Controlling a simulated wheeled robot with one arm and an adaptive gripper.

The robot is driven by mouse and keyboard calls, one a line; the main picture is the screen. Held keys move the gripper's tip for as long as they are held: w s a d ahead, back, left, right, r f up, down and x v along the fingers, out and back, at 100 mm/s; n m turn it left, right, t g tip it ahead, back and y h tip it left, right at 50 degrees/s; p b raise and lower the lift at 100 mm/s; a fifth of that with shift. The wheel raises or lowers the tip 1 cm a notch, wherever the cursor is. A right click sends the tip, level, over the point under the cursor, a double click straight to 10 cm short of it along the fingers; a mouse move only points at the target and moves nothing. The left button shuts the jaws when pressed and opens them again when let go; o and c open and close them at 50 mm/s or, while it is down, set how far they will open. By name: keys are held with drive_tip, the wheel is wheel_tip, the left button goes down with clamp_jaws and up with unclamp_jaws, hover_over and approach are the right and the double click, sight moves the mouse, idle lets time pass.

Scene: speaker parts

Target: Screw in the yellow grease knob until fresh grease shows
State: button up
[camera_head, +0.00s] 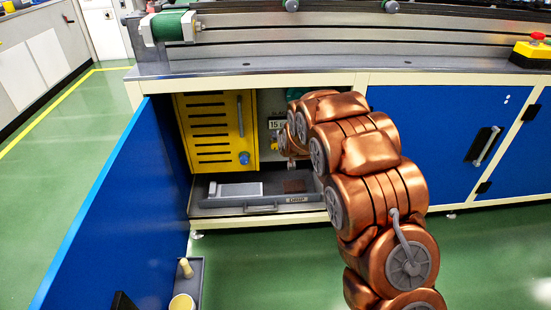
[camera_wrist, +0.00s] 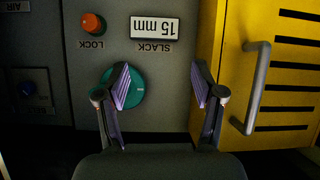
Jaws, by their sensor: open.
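I cannot make out a yellow grease knob or any grease in either view. In the wrist view my gripper (camera_wrist: 160,88) is open and empty, its purple-padded fingers apart in front of a grey panel. The left finger overlaps a round teal knob (camera_wrist: 137,92); contact cannot be told. Above it are an orange LOCK button (camera_wrist: 93,24) and an upside-down "15 mm" SLACK plate (camera_wrist: 155,28). In the head view my gripper (camera_head: 290,158) is small and partly hidden by my copper arm, inside the open cabinet.
A yellow louvred door (camera_head: 215,130) with a handle and blue knob (camera_head: 244,158) stands left of my gripper. Below is a pulled-out drawer (camera_head: 235,202) with a pale block and a brown block. An open blue door (camera_head: 110,210) bounds the left. Green floor is clear at right.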

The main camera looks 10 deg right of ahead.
drive_tip(key=w+f+t+b, duration=0.2)
drive_tip(key=w+f+b, duration=0.3)
drive_tip(key=f, duration=0.4)
drive_tip(key=t+b, duration=0.4)
drive_tip(key=b, duration=0.2)
approach(275, 147)
drive_tip(key=w, duration=0.2)
drive_tip(key=shift+h, duration=0.4)
drive_tip(key=shift+w+d+r+b, duration=0.15)
drive_tip(key=shift+w+b, duration=0.55)
drive_tip(key=shift+w, duration=0.7)
drive_tip(key=shift+w+d+r+b, duration=0.1)
drive_tip(key=shift+w+b, duration=0.6)
drive_tip(key=shift+w, duration=0.75)
drive_tip(key=shift+w+f, duration=0.2)
drive_tip(key=shift+w, duration=0.05)
drive_tip(key=shift+w+r+b, duration=0.1)
drive_tip(key=shift+w+b, duration=0.25)
drive_tip(key=shift+w, duration=0.35)
drive_tip(key=c, duration=1.1)
drive_tip(key=shift+r, duration=0.1)
drive_tip(key=shift+c, duration=0.2)
